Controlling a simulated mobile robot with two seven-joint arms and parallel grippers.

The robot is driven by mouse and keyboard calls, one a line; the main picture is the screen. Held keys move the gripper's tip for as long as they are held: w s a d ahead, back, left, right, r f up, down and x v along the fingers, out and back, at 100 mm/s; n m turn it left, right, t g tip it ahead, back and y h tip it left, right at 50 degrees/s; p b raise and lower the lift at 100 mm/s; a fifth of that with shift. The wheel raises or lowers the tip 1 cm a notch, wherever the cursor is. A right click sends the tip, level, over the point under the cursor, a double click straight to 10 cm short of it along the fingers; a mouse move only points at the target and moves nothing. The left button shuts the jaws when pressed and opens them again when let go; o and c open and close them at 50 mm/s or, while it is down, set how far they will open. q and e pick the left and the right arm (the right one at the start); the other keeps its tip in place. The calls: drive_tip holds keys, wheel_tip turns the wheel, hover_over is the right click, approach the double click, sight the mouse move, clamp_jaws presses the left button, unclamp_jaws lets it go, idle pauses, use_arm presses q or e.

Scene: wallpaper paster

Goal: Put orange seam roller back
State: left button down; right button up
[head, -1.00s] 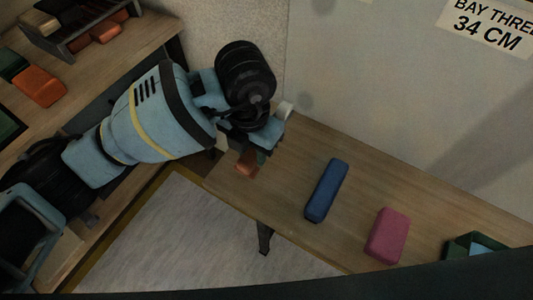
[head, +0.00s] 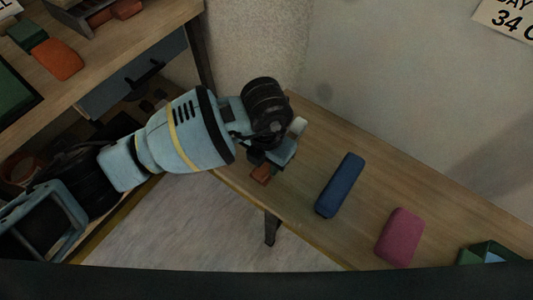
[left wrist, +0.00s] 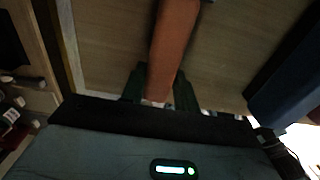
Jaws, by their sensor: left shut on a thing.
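My left gripper (head: 268,163) is shut on an orange-brown bar, which I take to be the orange seam roller (head: 261,175). It is over the left end of the wooden bench along the wall, mostly hidden by the gripper. In the left wrist view the roller (left wrist: 172,45) stands out lengthwise from between the dark fingers (left wrist: 158,90), with wood beyond it. I cannot tell whether it touches the bench. My right gripper is not in view.
A blue block (head: 340,186), a pink block (head: 400,237) and a green bin (head: 489,252) are on the wall bench (head: 310,140). Another bench (head: 130,55) at upper left holds another orange block (head: 57,59), a green block (head: 27,36) and a dark rack (head: 90,14).

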use_arm(q)
drive_tip(key=c, duration=1.1)
unclamp_jaws()
drive_tip(key=shift+o, duration=0.2)
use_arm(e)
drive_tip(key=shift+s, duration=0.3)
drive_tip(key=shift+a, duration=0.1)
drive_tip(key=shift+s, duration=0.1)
use_arm(q)
drive_tip(key=shift+f+b, duration=0.2)
drive_tip(key=shift+b, duration=0.1)
drive_tip(key=r+p, duration=0.1)
drive_tip(key=r, duration=0.6)
drive_tip(key=shift+w+r+p, duration=0.1)
drive_tip(key=shift+w+p, duration=0.1)
drive_tip(key=shift+p, duration=0.15)
drive_tip(key=shift+r, duration=0.35)
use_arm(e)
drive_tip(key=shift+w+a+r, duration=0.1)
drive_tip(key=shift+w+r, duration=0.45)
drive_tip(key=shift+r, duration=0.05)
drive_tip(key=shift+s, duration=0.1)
